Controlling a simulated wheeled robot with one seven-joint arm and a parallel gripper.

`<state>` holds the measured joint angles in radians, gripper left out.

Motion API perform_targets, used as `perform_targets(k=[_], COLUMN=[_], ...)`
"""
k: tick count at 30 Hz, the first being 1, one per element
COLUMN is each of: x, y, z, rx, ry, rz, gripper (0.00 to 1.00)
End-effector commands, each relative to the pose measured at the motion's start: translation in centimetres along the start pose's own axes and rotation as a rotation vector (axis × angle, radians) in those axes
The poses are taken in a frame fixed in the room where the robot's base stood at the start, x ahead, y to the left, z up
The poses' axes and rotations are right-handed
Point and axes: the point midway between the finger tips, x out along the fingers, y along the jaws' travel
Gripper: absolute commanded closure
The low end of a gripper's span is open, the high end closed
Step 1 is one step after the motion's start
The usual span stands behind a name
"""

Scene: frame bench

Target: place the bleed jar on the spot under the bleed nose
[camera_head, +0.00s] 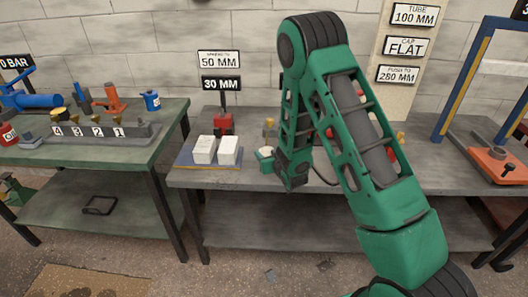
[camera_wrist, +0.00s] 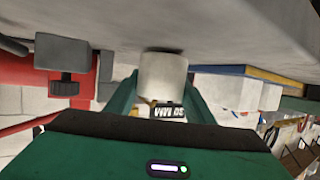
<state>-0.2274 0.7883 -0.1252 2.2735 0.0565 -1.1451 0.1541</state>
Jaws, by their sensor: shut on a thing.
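The bleed jar, a pale whitish cylinder (camera_wrist: 163,78), sits between the two green fingers of my gripper (camera_wrist: 162,104) in the wrist view, which is upside down. The fingers are shut on its sides. The jar's end is at or very near the grey bench top, with a dark shadow beside it; I cannot tell whether it touches. In the head view my gripper (camera_head: 266,160) is low over the bench's front, left of my arm. I cannot make out the bleed nose or the marked spot for certain.
White blocks (camera_head: 216,150) stand on a blue-edged tray left of my gripper. A grey block with a dark knob (camera_wrist: 65,88) by red metalwork is at left in the wrist view. My arm hides the bench middle.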

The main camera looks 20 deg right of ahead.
Motion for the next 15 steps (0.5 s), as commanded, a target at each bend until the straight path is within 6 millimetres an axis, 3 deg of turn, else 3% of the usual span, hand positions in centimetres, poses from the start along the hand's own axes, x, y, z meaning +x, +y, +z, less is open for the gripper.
perform_targets(k=[13,14,15], x=[0.62,0.62,0.61], y=[0.49,0.51,0.52], z=[0.50,0.52,0.50], rx=[0.002,0.002,0.002], ry=[0.000,0.000,0.000], rz=[0.006,0.006,0.006], gripper=[0.75,0.47,0.37])
